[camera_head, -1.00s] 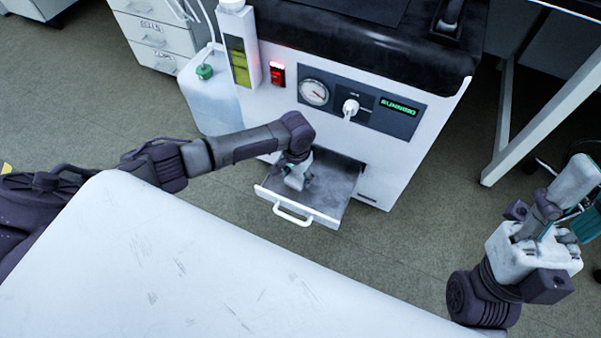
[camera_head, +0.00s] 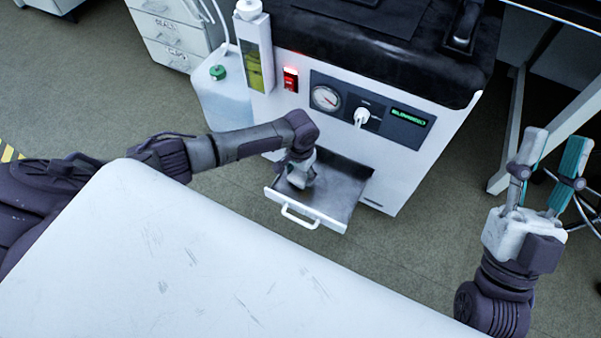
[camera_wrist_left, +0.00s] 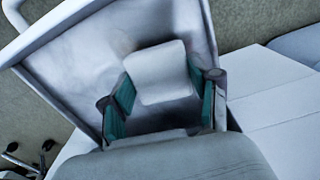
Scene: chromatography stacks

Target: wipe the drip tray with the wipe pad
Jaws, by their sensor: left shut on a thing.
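The drip tray (camera_head: 342,188) is a grey drawer with a white front and handle, pulled out from the low front of the white machine. My left gripper (camera_head: 297,182) points down into its left part. In the left wrist view, the left gripper (camera_wrist_left: 162,95) is shut on the white wipe pad (camera_wrist_left: 160,72), held between its teal finger pads. The pad is over the grey tray floor (camera_wrist_left: 75,65); whether it touches is hard to tell. Dark smudges show on the floor near the pad. My right gripper (camera_head: 553,150) is open and empty at the right, away from the tray.
The white machine (camera_head: 405,160) stands behind the tray, with a gauge and switches. A jug with a green cap (camera_head: 218,90) stands to its left. A scratched white surface (camera_head: 190,255) fills the foreground. A table leg (camera_head: 512,130) is at the right.

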